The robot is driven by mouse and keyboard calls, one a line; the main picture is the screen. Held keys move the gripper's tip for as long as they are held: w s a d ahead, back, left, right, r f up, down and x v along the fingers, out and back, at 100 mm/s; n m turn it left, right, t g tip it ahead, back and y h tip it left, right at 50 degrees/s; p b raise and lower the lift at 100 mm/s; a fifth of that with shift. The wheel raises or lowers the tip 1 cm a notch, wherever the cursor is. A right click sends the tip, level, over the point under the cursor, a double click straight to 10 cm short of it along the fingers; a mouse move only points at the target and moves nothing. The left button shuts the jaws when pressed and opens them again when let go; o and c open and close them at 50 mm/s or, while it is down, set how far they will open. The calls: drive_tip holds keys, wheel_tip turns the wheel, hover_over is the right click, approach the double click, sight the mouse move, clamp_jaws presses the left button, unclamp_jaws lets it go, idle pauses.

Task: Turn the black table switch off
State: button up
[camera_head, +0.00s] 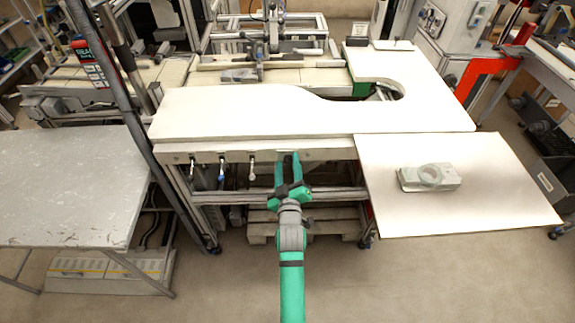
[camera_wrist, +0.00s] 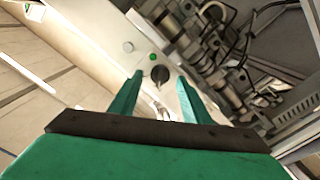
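A black round switch (camera_wrist: 160,74) sits on the pale front face of the table (camera_wrist: 92,30) in the wrist view, with a small green round light or button (camera_wrist: 155,46) beside it. My green gripper (camera_wrist: 160,76) is open, and its two fingers show on either side of the switch, with nothing held. I cannot tell whether the fingers touch the switch. In the head view my gripper (camera_head: 287,157) is at the front edge of the white table (camera_head: 240,112).
Several small levers or valves (camera_head: 221,170) stick out of the front edge left of my gripper. A grey table (camera_head: 70,190) stands at left. The floor in front is clear.

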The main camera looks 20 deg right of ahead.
drive_tip(key=v, duration=1)
drive_tip(key=shift+s, duration=0.35)
drive_tip(key=shift+r, duration=0.1)
drive_tip(key=shift+s+a, duration=0.1)
drive_tip(key=shift+a, duration=0.05)
drive_tip(key=s+a+f+m+y, duration=0.15)
drive_tip(key=s+a, duration=0.25)
drive_tip(key=s, duration=0.5)
drive_tip(key=s+a+f+g+y, duration=0.1)
drive_tip(key=s+a+f, duration=0.1)
drive_tip(key=s+a, duration=0.45)
drive_tip(key=s+a+f+m+y, duration=0.1)
drive_tip(key=s+a+f, duration=0.1)
drive_tip(key=s, duration=0.8)
drive_tip(key=s+a+r+m+g+y, duration=0.1)
drive_tip(key=s+a+r, duration=0.2)
drive_tip(key=s, duration=0.6)
drive_tip(key=shift+a, duration=0.2)
drive_tip(key=shift+r+m+y, duration=0.1)
drive_tip(key=shift+m+y, duration=0.15)
